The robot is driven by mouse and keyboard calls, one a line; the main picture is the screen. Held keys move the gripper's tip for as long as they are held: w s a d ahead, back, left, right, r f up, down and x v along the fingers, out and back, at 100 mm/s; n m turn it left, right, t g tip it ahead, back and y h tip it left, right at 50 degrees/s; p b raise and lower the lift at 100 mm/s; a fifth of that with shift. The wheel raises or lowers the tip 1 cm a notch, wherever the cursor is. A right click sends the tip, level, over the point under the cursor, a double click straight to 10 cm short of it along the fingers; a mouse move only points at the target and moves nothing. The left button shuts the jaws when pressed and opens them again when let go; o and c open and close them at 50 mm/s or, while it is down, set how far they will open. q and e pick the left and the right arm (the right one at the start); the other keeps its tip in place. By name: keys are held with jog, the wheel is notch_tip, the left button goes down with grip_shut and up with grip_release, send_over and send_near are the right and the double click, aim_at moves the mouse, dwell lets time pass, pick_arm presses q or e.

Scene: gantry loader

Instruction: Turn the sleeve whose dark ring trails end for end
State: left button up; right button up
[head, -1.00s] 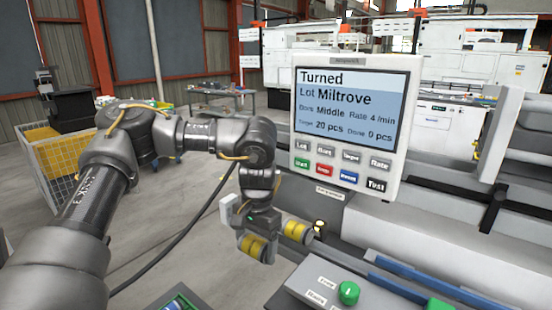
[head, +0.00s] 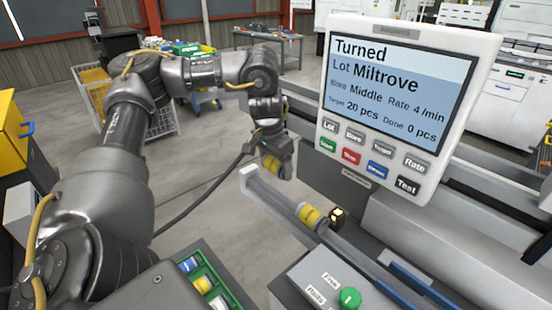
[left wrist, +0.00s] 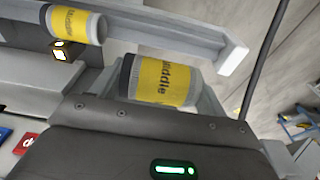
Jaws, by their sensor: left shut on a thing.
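In the left wrist view this held sleeve (left wrist: 160,80) lies between the fingers. It is lettered "Middle" and has a dark ring at its left end. A second yellow sleeve (head: 311,217) lies in the rail, next to a small black block with a lit lamp (head: 338,215). It also shows in the left wrist view (left wrist: 78,23), with grey bands at its ends. My right gripper is out of view.
A control panel (head: 400,100) stands right of the gripper, its screen reading "Turned". A box with a green knob (head: 349,298) is in front. A green tray (head: 232,290) with several sleeves is at lower left. Open floor lies behind the gripper.

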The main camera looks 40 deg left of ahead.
pick_arm(q)
notch_tip(320, 180, down, 7)
jog(key=shift+r+b, duration=0.15)
jog(key=shift+b, duration=0.25)
jog(key=shift+w+f+b, duration=0.1)
jog(key=shift+f+b, duration=0.3)
jog(key=shift+f, duration=0.65)
jog(key=o, duration=1.1)
jog(key=shift+o, duration=1.1)
jog(key=shift+r, duration=0.3)
jog(key=r, duration=0.3)
jog(key=s+r, duration=0.1)
jog(key=r, duration=0.2)
jog(key=r+p, duration=0.1)
jog(key=r, duration=0.3)
jog(key=shift+s+a, duration=0.1)
jog(key=shift+s, duration=0.3)
